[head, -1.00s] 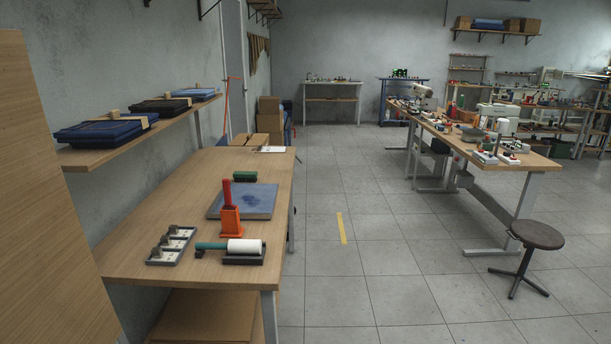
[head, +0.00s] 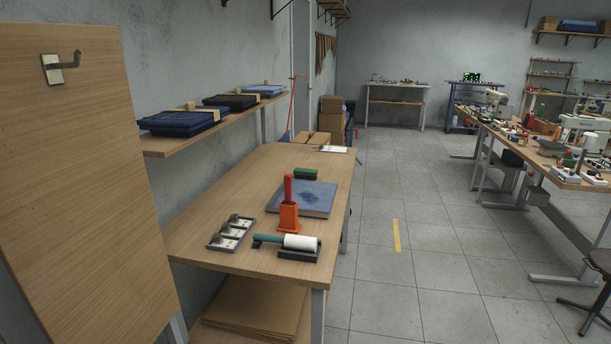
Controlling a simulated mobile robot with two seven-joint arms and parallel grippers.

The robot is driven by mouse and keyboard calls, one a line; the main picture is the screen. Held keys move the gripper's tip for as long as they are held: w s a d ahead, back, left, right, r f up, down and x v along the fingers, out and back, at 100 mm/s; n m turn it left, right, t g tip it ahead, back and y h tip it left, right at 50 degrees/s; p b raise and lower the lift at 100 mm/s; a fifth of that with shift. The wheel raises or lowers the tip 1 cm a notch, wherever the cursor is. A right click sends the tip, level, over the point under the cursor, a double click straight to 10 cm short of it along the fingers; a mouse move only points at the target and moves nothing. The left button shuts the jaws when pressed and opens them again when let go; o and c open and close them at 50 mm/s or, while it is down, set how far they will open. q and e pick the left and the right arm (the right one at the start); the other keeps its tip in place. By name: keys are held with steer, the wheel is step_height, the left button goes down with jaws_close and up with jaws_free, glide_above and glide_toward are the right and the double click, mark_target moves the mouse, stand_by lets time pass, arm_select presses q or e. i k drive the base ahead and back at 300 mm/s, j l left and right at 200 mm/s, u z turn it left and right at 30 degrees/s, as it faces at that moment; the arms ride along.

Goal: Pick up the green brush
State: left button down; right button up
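A small dark green brush (head: 306,174) lies on the wooden table (head: 222,195), just behind the blue pad (head: 305,198). Its block looks green with a darker lower part; the details are too small to tell. Neither of my grippers shows in the head view.
On the table's near part are a red-handled tool in an orange holder (head: 289,216), a white roller (head: 300,242) with a teal handle, and a grey tray (head: 231,233). A wooden panel (head: 75,180) with a hook stands at left. A shelf (head: 165,146) holds folded cloths.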

mark_target(303, 173)
steer(key=u, duration=0.6)
steer(key=i+l+u, duration=0.15)
steer(key=l+u, duration=0.2)
steer(key=i+l+u, duration=0.1)
steer(key=l+u, duration=0.65)
steer(key=l, duration=0.6)
steer(key=l+u, duration=0.2)
steer(key=l, duration=1.8)
steer(key=k+l, duration=0.1)
steer(key=l, duration=1.05)
